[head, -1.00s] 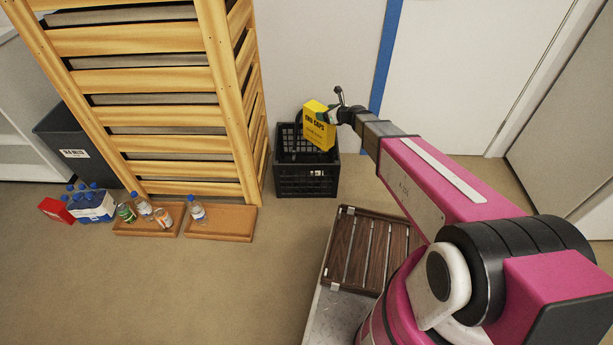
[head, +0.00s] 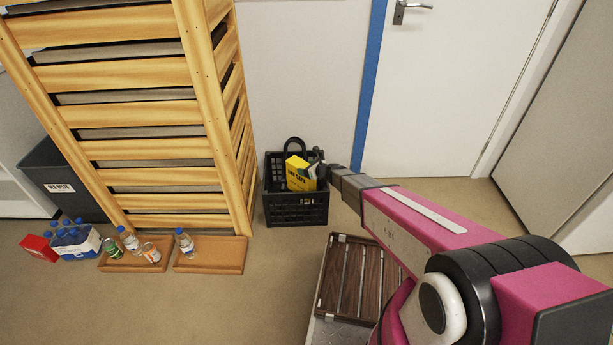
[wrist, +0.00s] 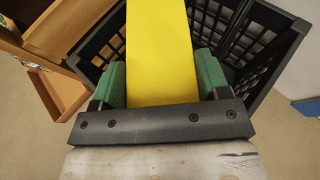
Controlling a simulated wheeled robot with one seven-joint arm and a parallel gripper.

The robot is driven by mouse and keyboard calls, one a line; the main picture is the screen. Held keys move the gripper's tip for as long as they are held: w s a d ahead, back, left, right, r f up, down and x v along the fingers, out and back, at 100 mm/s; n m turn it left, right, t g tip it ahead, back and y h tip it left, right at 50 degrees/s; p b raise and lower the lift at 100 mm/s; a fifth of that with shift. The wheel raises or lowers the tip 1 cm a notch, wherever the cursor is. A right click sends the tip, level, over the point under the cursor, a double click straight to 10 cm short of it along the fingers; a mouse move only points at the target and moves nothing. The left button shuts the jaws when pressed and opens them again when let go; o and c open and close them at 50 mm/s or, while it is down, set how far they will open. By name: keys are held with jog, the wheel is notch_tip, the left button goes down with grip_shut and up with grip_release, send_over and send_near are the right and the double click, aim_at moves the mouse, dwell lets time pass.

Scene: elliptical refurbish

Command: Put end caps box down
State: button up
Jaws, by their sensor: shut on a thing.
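The yellow end caps box (head: 299,174) is in my gripper (head: 319,170), partly inside the black crate (head: 296,210) in the head view. In the wrist view the yellow box (wrist: 160,50) sits between the two green fingers of my gripper (wrist: 160,82), which are shut on it. The crate's slatted walls (wrist: 262,45) show on both sides of the box. The box's lower part is hidden by the crate's front wall in the head view. I cannot tell whether it touches the crate floor.
A wooden slatted rack (head: 150,130) stands left of the crate. Two shallow brown trays (head: 212,256) with bottles and cans lie in front of it. A bottle pack (head: 76,242), red box (head: 38,248) and dark bin (head: 60,180) are farther left. A white door (head: 430,100) is behind.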

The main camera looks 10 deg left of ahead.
aim_at(301, 178)
jog(key=shift+f, duration=2.6)
jog(key=o, duration=1.5)
